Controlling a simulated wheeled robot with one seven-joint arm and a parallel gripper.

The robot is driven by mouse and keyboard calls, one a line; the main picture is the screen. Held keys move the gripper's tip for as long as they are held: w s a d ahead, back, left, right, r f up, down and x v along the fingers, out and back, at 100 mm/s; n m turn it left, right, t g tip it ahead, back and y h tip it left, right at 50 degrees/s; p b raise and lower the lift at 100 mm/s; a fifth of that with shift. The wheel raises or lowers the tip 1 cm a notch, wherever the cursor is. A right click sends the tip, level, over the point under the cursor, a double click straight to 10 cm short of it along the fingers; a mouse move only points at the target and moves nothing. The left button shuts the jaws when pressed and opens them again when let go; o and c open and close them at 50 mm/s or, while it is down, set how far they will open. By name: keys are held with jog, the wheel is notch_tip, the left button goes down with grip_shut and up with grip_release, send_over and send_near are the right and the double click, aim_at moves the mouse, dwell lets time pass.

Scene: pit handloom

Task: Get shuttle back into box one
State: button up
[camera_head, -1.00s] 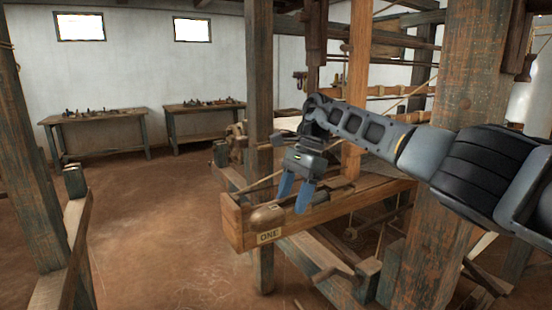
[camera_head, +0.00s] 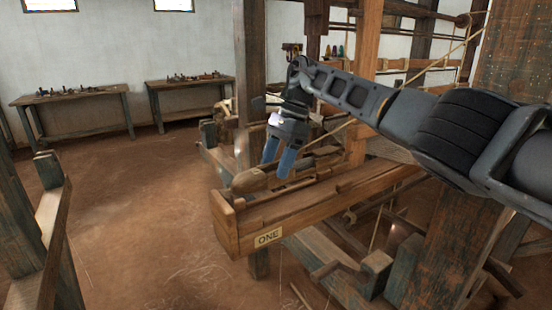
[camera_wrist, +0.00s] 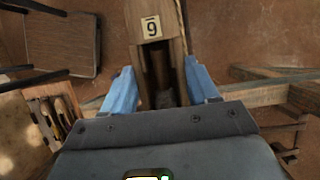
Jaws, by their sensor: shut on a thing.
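Box one (camera_head: 330,212) is a long wooden trough with an "ONE" label on its near side, close to its left end. The wooden shuttle (camera_head: 250,181) has a blunt, rounded left end and lies roughly lengthwise with the box, at its far side. I cannot tell whether it touches the box or is above it. My gripper (camera_head: 277,168) points down, its blue fingers shut on the shuttle. In the wrist view the shuttle (camera_wrist: 176,32) runs between both fingers (camera_wrist: 162,88), with a "9" tag and a dark hollow; its lower end is hidden by the gripper.
Loom posts (camera_head: 250,80) and beams stand close around the box and arm. A wooden frame (camera_head: 50,215) stands at left. Two tables (camera_head: 75,97) with small items are by the back wall. The earth floor at left is open.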

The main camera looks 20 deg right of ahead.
jog(key=shift+f+b, duration=2.05)
jog(key=shift+f, duration=1.7)
jog(key=o, duration=1.3)
jog(key=shift+r+p, duration=2.15)
jog(key=shift+r, duration=1.9)
